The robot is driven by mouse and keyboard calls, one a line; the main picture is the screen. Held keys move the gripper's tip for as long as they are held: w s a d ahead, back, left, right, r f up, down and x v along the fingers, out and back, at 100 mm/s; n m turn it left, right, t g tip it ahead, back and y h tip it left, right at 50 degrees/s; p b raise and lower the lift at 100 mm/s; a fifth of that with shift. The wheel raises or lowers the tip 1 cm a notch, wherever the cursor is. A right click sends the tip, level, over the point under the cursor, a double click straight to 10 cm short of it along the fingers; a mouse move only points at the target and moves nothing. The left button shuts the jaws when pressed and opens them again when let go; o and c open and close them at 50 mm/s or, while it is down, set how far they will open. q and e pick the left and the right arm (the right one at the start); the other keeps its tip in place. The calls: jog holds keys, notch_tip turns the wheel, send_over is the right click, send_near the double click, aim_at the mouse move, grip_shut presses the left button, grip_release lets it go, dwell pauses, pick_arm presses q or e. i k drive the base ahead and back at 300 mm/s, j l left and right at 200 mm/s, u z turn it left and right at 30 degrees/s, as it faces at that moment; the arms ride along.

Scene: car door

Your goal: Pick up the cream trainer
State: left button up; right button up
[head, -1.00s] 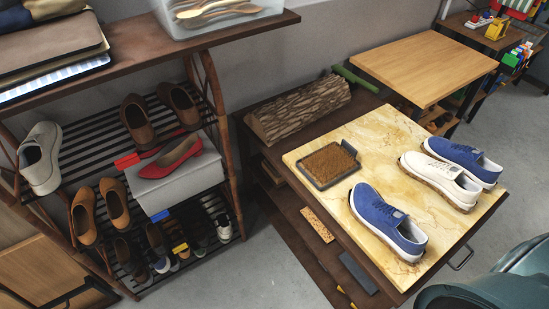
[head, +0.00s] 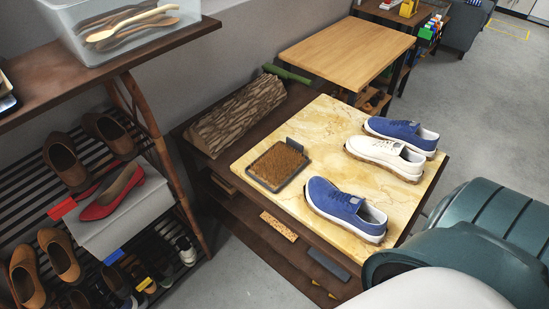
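A cream trainer (head: 385,156) with a brown-edged sole lies sole down on the pale marbled tabletop (head: 335,122), its toe pointing left. A blue trainer (head: 403,134) stands close behind it, and another blue trainer (head: 345,207) stands in front of it, a gap apart. Nothing is touching the cream trainer from above. Neither of my grippers shows in the head view.
A dark brush pad (head: 277,164) lies left of the trainers. A shoe rack with brown shoes (head: 60,160) and a red shoe (head: 112,191) stands at left. A bare wooden table (head: 350,52) stands behind.

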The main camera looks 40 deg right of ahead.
aim_at(407, 165)
jog(key=i, duration=0.7)
jog(key=z, duration=1.55)
